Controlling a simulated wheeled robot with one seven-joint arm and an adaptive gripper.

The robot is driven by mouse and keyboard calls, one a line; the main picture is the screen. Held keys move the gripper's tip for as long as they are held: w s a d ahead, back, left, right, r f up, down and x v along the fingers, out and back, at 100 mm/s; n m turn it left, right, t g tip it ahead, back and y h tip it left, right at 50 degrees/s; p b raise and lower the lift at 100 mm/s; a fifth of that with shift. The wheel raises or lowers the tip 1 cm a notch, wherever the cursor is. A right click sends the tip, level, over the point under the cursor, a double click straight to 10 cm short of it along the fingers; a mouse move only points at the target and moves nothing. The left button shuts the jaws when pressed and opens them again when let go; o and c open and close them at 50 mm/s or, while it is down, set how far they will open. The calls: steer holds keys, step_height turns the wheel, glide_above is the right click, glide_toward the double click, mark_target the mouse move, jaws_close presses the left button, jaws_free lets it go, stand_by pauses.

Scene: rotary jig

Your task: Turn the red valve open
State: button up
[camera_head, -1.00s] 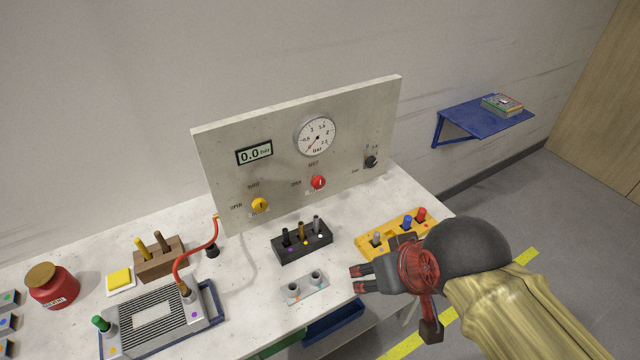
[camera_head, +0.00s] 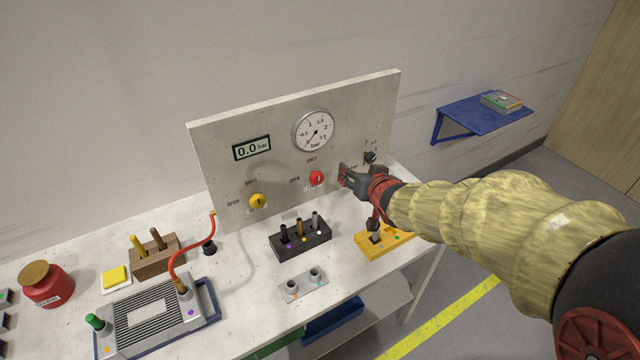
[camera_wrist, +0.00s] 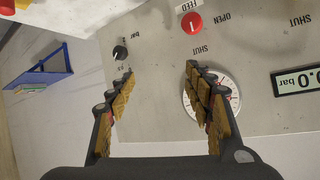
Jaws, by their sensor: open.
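The red valve (camera_head: 316,178) is a round knob on the upright grey panel (camera_head: 225,130), below the round gauge (camera_head: 315,131). In the wrist view the red valve (camera_wrist: 192,23) shows near the top, beyond my fingertips, with OPEN and SHUT labels near it. My gripper (camera_head: 343,176) is close to the panel, just right of the red valve and apart from it. In the wrist view my gripper (camera_wrist: 158,75) is open and empty, its fingers spread wide, with the panel face between them. The digital display (camera_head: 252,148) reads 0.0 bar.
A yellow valve (camera_head: 257,201) sits left of the red one, and a black knob (camera_head: 370,157) right of my gripper. Below on the bench stand a black block with pegs (camera_head: 300,240) and a yellow rack (camera_head: 372,250), partly behind my arm.

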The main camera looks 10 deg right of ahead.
steer(key=w+a+f+t+y, duration=0.2)
steer(key=w+f+y, duration=0.1)
steer(key=w+f, duration=0.4)
steer(key=m+t+y+b, duration=0.2)
steer(key=y, duration=0.2)
glide_toward(320, 180)
steer(key=w, duration=0.2)
steer(key=shift+t, duration=0.3)
steer(key=shift+a+f+b+x, duration=0.15)
steer(key=shift+b+x, duration=0.1)
steer(key=shift+x, duration=1.05)
steer(key=shift+a+f+b+x, duration=0.1)
steer(key=shift+a+b+x, duration=0.1)
steer(key=shift+x, duration=1.1)
steer(key=shift+a+f+b+x, duration=0.15)
steer(key=shift+b+x, duration=0.1)
steer(key=shift+x, duration=1.05)
steer(key=shift+s+r, duration=0.1)
steer(key=shift+s, duration=0.1)
steer(key=shift+c, duration=0.2)
steer(key=c, duration=1.1)
